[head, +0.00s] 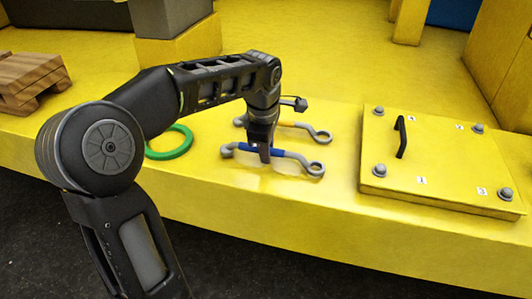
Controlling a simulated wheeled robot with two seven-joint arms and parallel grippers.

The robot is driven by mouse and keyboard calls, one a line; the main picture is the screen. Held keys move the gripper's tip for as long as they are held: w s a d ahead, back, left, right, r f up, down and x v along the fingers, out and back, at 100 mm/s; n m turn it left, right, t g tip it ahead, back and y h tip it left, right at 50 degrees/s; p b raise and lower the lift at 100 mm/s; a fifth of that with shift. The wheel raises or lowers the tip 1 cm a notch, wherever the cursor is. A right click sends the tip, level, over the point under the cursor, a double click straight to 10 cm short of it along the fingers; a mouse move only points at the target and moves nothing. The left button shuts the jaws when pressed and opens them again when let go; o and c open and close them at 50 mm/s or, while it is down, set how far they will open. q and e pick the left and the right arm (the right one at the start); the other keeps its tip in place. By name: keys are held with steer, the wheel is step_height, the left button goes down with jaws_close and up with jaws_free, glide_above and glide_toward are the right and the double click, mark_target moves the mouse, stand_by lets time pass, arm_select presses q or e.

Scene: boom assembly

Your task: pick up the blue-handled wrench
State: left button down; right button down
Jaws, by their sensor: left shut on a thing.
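The blue-handled wrench (292,157) is at the front of the yellow surface, with grey ring ends and a blue middle. My left gripper (265,153) points down over its handle and is shut on it. The fingers hide part of the handle. I cannot tell whether the wrench touches the surface or is slightly above it. Behind it lies a second wrench (318,134) with an orange-marked handle, partly hidden by my left gripper. My right gripper is not in view.
A green ring (183,143) lies left of the wrenches, partly behind my left arm. A yellow panel (450,165) with a black handle and corner bolts is at the right. A wooden pallet (30,80) sits at the far left. The yellow surface drops off at its front edge.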

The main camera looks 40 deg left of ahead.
arm_select(q)
step_height(320, 180, up, 9)
steer(key=shift+r, duration=0.15)
stand_by(0.6)
steer(key=c, duration=1.9)
jaws_free()
jaws_close()
